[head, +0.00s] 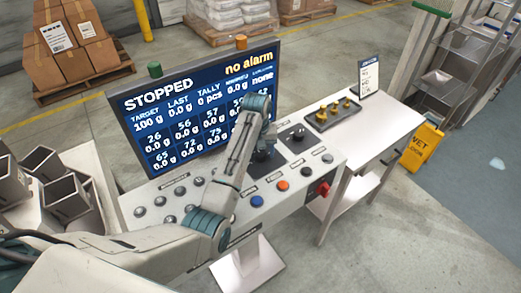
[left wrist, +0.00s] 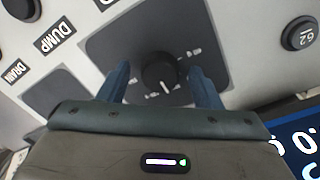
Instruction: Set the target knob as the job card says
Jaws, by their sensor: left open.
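A round black knob (left wrist: 160,72) with a white pointer line sits on a dark plate in the left wrist view. Its pointer aims toward the bottom of that picture; the small scale marks around it are too small to read. My left gripper (left wrist: 159,68) is open, with one finger on each side of this knob; I cannot tell whether they touch it. In the head view my left gripper (head: 265,152) covers this spot on the panel. The job card (head: 369,77) stands upright on the side table, its text unreadable. The screen (head: 200,107) reads STOPPED, target 100 g, no alarm.
Another black knob (head: 297,134) is on the panel (head: 225,225), right of my gripper. Blue (head: 257,201) and orange (head: 282,185) buttons and a red switch (head: 322,188) are near its front edge. A tray (head: 333,115) with brass pieces lies on the side table (head: 385,125).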

